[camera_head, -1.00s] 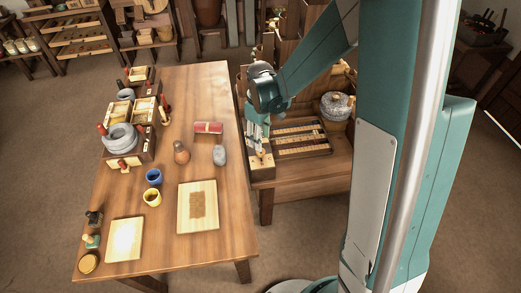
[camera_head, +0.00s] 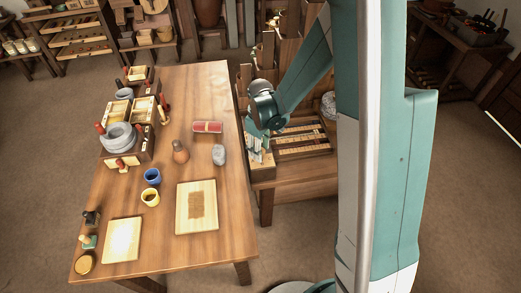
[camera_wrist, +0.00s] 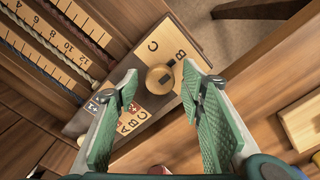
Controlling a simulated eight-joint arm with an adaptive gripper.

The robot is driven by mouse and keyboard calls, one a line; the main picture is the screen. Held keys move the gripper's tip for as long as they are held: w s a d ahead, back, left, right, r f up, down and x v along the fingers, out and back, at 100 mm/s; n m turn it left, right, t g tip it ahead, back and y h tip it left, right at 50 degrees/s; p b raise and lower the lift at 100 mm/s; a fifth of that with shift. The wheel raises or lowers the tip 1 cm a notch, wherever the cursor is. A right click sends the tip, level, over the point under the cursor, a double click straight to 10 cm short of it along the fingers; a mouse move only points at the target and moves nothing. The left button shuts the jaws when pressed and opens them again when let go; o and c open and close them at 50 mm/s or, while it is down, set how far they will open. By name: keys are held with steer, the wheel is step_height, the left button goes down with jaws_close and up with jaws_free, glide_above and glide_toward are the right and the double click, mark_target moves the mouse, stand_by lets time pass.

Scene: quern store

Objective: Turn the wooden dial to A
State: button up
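The wooden dial (camera_wrist: 160,79) is a round knob with a small dark mark, on a pale plate (camera_wrist: 182,38) lettered C and B. In the head view my gripper (camera_head: 258,146) points down over the pale-topped box (camera_head: 262,174) at the bench's front left corner, hiding the knob.
The large wooden table (camera_head: 205,90) stands close on the left, with boards, cups and a quern stone (camera_head: 119,136).

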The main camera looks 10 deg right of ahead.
steer(key=shift+c, duration=0.5)
steer(key=c, duration=0.8)
steer(key=shift+m, duration=0.3)
steer(key=m+b, duration=0.1)
steer(key=m, duration=0.9)
steer(key=shift+b, duration=0.35)
